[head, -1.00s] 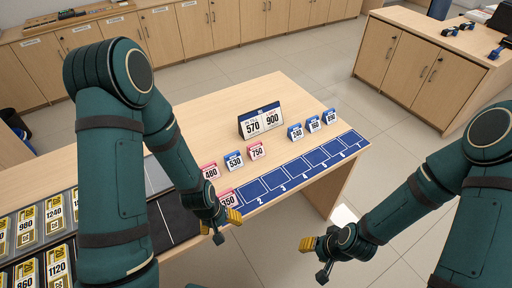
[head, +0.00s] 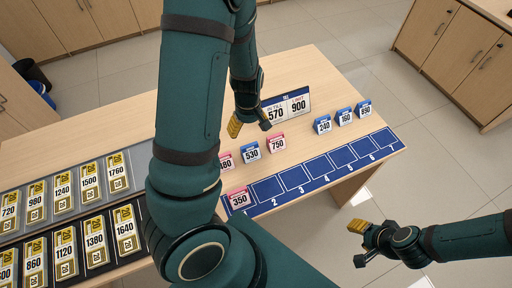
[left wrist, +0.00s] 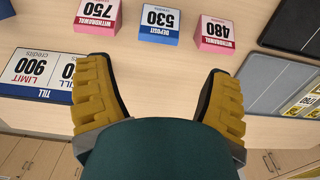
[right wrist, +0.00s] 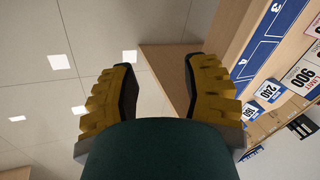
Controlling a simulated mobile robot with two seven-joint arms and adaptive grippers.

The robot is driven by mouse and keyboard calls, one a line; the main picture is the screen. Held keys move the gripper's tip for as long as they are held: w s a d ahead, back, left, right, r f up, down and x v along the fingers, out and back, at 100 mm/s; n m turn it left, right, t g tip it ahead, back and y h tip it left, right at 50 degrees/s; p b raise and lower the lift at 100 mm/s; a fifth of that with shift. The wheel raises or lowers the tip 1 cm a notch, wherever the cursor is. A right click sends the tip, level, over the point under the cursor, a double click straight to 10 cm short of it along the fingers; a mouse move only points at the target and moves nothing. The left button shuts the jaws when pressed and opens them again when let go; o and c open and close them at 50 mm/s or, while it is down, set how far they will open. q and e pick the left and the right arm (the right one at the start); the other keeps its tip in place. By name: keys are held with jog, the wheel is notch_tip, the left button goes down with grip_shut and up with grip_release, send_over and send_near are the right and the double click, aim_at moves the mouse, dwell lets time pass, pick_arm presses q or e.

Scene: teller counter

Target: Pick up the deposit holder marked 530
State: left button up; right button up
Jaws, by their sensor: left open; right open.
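The blue deposit holder marked 530 (head: 251,151) stands on the counter between the pink holder 480 (head: 226,161) and the pink holder 750 (head: 277,144). In the left wrist view, the 530 holder (left wrist: 159,24) appears upside down, beyond the open fingers and between them. My left gripper (head: 250,126) is open and empty, above the counter just behind the 530 holder and apart from it. My right gripper (head: 357,242) is open and empty, off the counter's front edge over the floor.
A till sign reading 570 and 900 (head: 287,106) stands close to my left gripper. Blue holders 240 (head: 322,125), 160 (head: 345,116) and 890 (head: 364,109) stand to the right. Pink 350 (head: 238,198) sits on the numbered blue strip (head: 296,178). Trays of gold-and-white cards (head: 75,208) lie left.

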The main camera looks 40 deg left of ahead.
aim_at(250, 146)
pick_arm(q)
notch_tip(250, 146, down, 8)
jog(key=shift+r+b, duration=0.25)
jog(key=shift+b, duration=0.85)
notch_tip(250, 146, down, 5)
jog(key=shift+w+a+f+b, duration=0.1)
jog(key=shift+b, duration=0.75)
jog(key=c, duration=0.9)
pick_arm(e)
jog(key=f, duration=0.2)
jog(key=s+f, duration=0.1)
jog(key=f, duration=0.1)
jog(key=shift+s+a+f, duration=0.1)
jog(key=shift+s+f, duration=0.05)
jog(key=shift+s, duration=0.05)
